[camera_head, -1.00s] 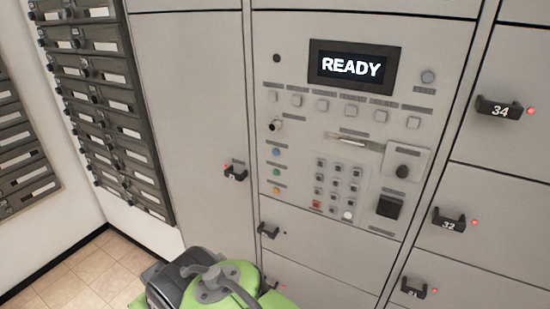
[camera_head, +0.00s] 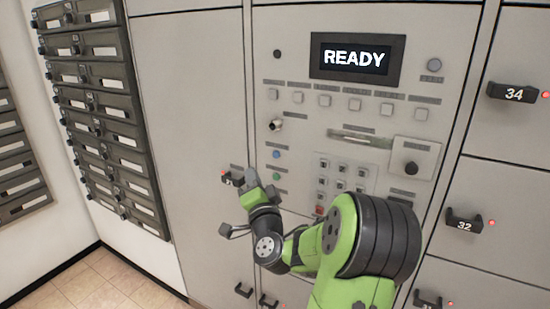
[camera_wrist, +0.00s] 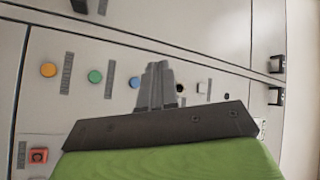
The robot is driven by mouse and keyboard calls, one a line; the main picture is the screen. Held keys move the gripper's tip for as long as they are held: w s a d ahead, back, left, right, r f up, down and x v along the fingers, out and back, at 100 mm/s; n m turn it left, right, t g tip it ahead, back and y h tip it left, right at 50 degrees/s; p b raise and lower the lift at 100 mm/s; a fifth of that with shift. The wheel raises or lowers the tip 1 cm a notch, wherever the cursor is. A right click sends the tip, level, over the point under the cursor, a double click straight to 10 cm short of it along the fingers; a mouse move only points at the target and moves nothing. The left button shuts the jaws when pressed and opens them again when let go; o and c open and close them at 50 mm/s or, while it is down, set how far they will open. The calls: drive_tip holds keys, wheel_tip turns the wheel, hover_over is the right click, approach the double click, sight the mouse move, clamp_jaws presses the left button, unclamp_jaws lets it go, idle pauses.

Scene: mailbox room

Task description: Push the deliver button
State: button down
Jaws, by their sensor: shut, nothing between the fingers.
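The control panel (camera_head: 310,125) has a screen (camera_head: 350,58) that reads READY, with a row of square grey buttons (camera_head: 325,101) below it. A blue button (camera_head: 276,154) and a green button (camera_head: 276,177) sit at the left; they also show in the wrist view, blue (camera_wrist: 134,82) and green (camera_wrist: 95,76), with an orange button (camera_wrist: 48,69). My arm hides the orange one in the head view. The labels are too small to read, so I cannot tell which is the deliver button. My gripper (camera_head: 250,178) is shut and empty, left of the green button. In the wrist view its fingertips (camera_wrist: 158,68) overlap the panel just right of the blue button; contact is unclear.
A keypad (camera_head: 342,172) with a red key (camera_head: 319,211) is partly behind my arm. Locker handles (camera_head: 463,220) stick out at the right, and another handle (camera_head: 232,178) is just left of my gripper. Dark mailboxes (camera_head: 105,115) line the left wall.

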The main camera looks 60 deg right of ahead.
sight(277, 155)
drive_tip(key=shift+w+d+p, duration=0.15)
drive_tip(key=shift+d+p, duration=0.2)
drive_tip(key=shift+d, duration=1.1)
drive_tip(key=shift+w+d+p, duration=0.15)
drive_tip(key=shift+d+p, duration=0.2)
drive_tip(key=shift+d, duration=1.15)
drive_tip(key=shift+w+d+p, duration=0.15)
drive_tip(key=shift+d+p, duration=0.2)
drive_tip(key=shift+d, duration=1.1)
drive_tip(key=shift+d, duration=0.4)
drive_tip(key=shift+d, duration=0.4)
drive_tip(key=shift+a+b, duration=0.3)
drive_tip(key=shift+a, duration=0.5)
drive_tip(key=shift+a, duration=0.1)
